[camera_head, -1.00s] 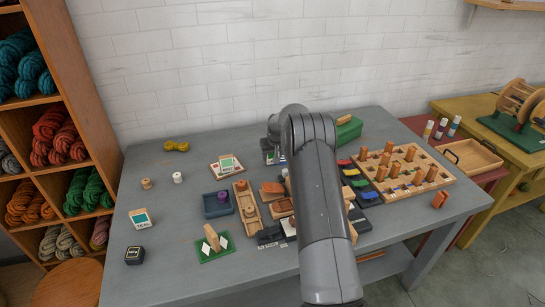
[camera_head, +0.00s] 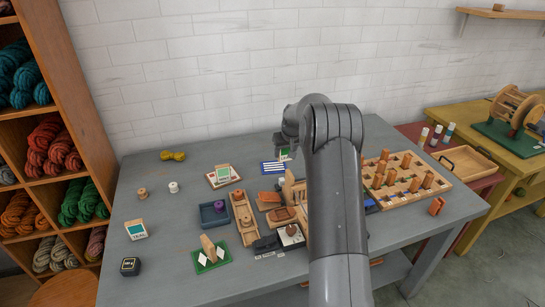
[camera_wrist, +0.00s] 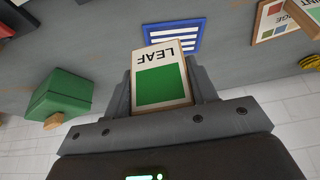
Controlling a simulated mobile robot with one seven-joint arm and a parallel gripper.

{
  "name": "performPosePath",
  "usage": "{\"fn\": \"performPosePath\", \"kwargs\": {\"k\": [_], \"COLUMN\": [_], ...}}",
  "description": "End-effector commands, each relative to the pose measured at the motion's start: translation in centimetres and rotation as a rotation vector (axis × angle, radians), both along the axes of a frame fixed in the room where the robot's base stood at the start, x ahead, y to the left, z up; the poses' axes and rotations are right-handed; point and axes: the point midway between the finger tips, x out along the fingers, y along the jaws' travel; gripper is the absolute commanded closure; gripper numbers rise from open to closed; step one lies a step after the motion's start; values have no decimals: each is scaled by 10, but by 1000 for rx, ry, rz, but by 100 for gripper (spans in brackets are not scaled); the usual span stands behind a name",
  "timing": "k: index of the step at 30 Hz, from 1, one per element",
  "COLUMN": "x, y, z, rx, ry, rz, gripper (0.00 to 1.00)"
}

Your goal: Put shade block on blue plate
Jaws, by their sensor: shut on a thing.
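My gripper (camera_wrist: 162,92) is shut on the shade block (camera_wrist: 160,72), a pale block with a green square and the word LEAF. The head view shows part of the block (camera_head: 284,155) just right of the blue plate; my arm hides most of the gripper. The blue plate (camera_wrist: 186,29) has white stripes and lies beyond the block's top end in the wrist view, partly covered by it. In the head view the plate (camera_head: 264,168) lies at the table's back middle, with nothing seen on it. I cannot tell how high the block is above the table.
A card holder (camera_head: 223,176) stands left of the plate. A green box (camera_wrist: 60,98) sits beside my gripper in the wrist view. Wooden trays (camera_head: 245,218) and a pegboard (camera_head: 410,185) crowd the table's middle and right. The table's back left is mostly clear.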

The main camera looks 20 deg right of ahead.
Motion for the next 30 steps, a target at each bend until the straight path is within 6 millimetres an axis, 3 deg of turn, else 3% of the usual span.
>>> {"fn": "performPosePath", "kwargs": {"k": [6,14,30], "x": [-22,-33,35], "y": [-27,-62,14], "z": [21,29,-32], "rx": [0,1,0], "ry": [-1,0,1], "rz": [-1,-1,3], "gripper": [74,74,74]}}
